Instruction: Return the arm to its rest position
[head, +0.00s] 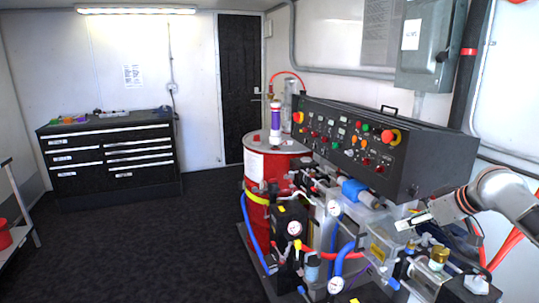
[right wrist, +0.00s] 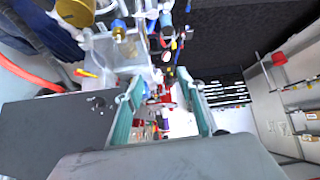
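My right arm (head: 505,195) comes in from the right edge in the head view. Its gripper (head: 412,221) points left, in front of the lower right end of the black control panel and above the pump machinery. In the right wrist view the two fingers of the right gripper (right wrist: 164,92) stand apart with a clear gap between them. Nothing is held between them. My left arm and gripper are not in view.
The black control panel (head: 345,140) with buttons sits close behind the right gripper. Hoses, gauges and a brass-coloured fitting (head: 439,256) lie below it. A red drum (head: 265,185) stands left of the machine. The floor (head: 150,240) to the left is clear, before a black drawer cabinet (head: 110,155).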

